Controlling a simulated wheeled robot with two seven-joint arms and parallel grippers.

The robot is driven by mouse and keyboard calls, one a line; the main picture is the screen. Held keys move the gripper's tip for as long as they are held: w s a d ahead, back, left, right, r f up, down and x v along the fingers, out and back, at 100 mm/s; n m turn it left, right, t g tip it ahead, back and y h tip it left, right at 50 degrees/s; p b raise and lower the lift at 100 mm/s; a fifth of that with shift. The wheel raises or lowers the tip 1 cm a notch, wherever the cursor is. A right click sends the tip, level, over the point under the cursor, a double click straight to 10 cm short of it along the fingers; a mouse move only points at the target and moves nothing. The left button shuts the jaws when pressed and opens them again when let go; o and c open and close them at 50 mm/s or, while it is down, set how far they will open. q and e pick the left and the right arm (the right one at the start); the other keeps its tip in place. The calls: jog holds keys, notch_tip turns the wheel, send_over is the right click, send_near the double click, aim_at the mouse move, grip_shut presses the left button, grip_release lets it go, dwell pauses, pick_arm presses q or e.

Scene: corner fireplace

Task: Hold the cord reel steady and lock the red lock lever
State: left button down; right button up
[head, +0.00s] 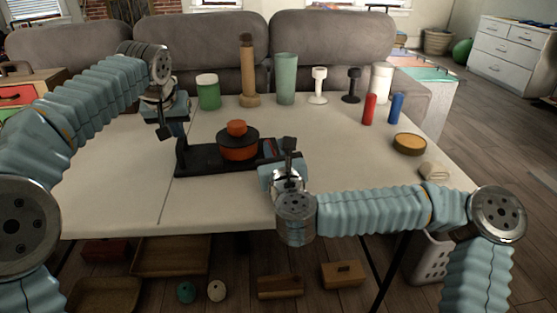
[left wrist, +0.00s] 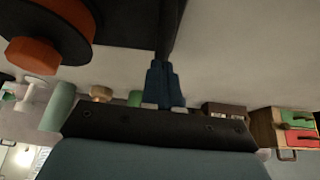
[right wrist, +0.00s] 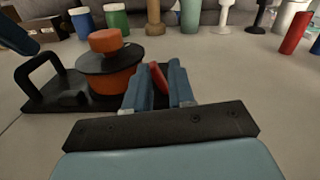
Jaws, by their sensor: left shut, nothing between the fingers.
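The cord reel (head: 239,145) has an orange drum with a black top disc and an orange knob. It stands upright on a black base (head: 205,166) on the table. My left gripper (head: 174,138) is shut and empty at the base's left end, close by the black handle (right wrist: 36,76); whether it touches is unclear. My right gripper (right wrist: 158,82) is open at the base's right end. The red lock lever (right wrist: 157,76) shows between its fingers in the right wrist view, with its lower part hidden. The reel also shows in the left wrist view (left wrist: 35,54).
Behind the reel stand a green jar (head: 208,95), a wooden bottle (head: 248,75), a green cup (head: 286,80) and candle holders. Red (head: 369,109) and blue (head: 396,107) cylinders and a round tin (head: 409,144) are at the right. The table's front left is clear.

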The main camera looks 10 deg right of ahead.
pick_arm(q)
jog(key=shift+f, duration=0.35)
pick_arm(e)
jog(key=s, duration=0.5)
jog(key=shift+s+d, duration=0.25)
